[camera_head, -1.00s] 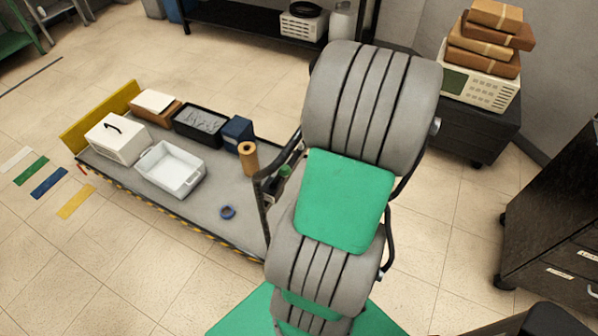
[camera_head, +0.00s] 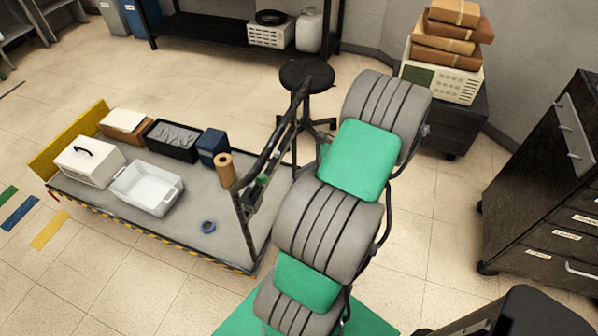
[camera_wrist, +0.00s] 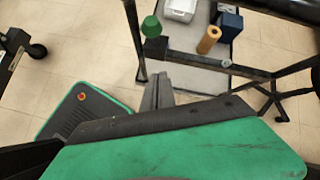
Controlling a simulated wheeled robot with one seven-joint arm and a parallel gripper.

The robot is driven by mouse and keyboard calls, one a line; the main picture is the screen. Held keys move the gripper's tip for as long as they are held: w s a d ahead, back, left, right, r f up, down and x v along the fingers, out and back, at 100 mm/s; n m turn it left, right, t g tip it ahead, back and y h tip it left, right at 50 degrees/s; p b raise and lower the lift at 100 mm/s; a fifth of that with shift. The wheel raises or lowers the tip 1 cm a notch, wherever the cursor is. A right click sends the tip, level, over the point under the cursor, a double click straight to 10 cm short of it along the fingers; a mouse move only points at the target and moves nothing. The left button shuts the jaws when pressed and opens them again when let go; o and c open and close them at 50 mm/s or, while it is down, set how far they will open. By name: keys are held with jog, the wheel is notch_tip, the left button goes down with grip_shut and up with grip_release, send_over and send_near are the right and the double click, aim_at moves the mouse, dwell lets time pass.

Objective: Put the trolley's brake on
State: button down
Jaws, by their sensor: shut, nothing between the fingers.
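The trolley (camera_head: 190,215) is a flat grey platform with a yellow end board and a black upright handle frame (camera_head: 270,150) at its right end. A small green part (camera_head: 262,180) shows on that frame. In the wrist view a green knob (camera_wrist: 151,27) stands by the dark frame bar (camera_wrist: 225,69); I cannot tell whether it is the brake or how it is set. My gripper (camera_wrist: 157,82) is shut and empty, just below the bar in the wrist picture and apparently apart from the knob.
The trolley carries a white bin (camera_head: 148,188), a black tray (camera_head: 172,140), a blue box (camera_head: 212,147) and a cardboard roll (camera_head: 226,170). A black stool (camera_head: 307,75) stands behind the handle. A dark drawer cabinet (camera_head: 545,200) stands right. Floor is clear in front of the trolley.

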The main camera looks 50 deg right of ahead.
aim_at(257, 188)
jog(key=w+a+f+p, duration=0.2)
jog(key=w+a+f, duration=0.1)
jog(key=w+a, duration=0.2)
jog(key=shift+w+f, duration=0.2)
jog(key=shift+w, duration=0.6)
